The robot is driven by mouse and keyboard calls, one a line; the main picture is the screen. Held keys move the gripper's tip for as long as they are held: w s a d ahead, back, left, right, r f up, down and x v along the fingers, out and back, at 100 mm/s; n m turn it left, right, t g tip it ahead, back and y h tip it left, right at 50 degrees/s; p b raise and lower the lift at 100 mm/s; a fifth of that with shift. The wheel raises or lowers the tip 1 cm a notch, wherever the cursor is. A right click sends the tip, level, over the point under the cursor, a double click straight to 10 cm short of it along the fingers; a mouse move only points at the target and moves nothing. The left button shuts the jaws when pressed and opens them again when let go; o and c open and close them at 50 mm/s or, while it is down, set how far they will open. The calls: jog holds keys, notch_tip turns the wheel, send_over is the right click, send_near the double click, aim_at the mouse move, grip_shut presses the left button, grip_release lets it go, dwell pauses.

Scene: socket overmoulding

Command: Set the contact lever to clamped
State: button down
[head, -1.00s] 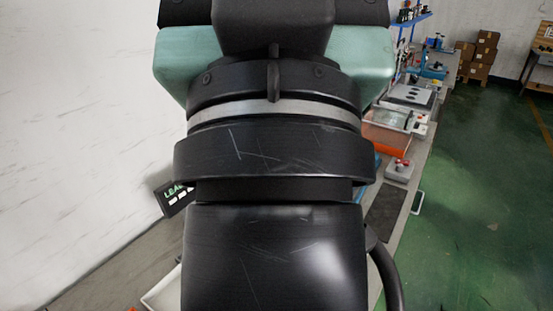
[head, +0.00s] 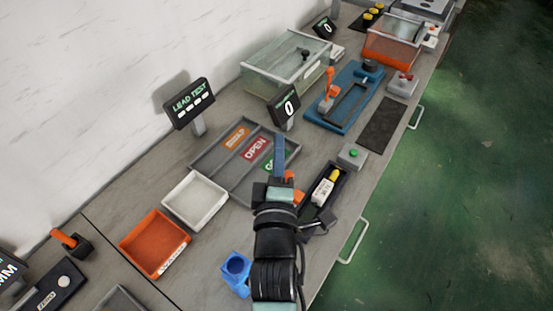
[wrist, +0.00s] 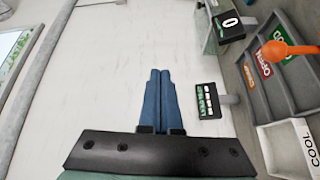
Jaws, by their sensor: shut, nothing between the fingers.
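My gripper (head: 280,157) is shut and empty, its blue fingers pointing up and away over the bench. The wrist view also shows the blue fingers (wrist: 160,100) pressed together, with the wall behind them. Beside and partly behind my gripper is a black fixture (head: 336,196) holding a part with a white label and yellow end. Orange pieces (head: 298,196) show close to my gripper there, partly hidden. An orange ball-ended lever (wrist: 285,48) shows at the right of the wrist view, apart from the fingers. I cannot tell which lever is the contact lever, or its setting.
A grey sorting tray (head: 215,157) lies left of my gripper, with a white tray (head: 168,206) and an orange tray (head: 128,240) nearer. A LEAD TEST display (head: 189,103) stands behind. A blue fixture (head: 318,112) with an upright orange lever (head: 330,82) stands farther right.

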jog(key=s+f+n+g, duration=0.1)
jog(key=s+f+n, duration=0.2)
jog(key=f, duration=0.3)
jog(key=s+f+n+g+p, duration=0.1)
jog(key=s+f+n, duration=0.1)
jog(key=s+f, duration=0.2)
notch_tip(320, 180, down, 4)
jog(key=shift+s+a+r+n+g+y, duration=0.2)
jog(key=shift+s+n+g+y, duration=0.1)
jog(key=shift+n+g, duration=0.1)
jog(key=shift+w, duration=0.1)
jog(key=p+x, duration=0.1)
jog(key=x, duration=0.9)
jog(key=shift+d, duration=0.1)
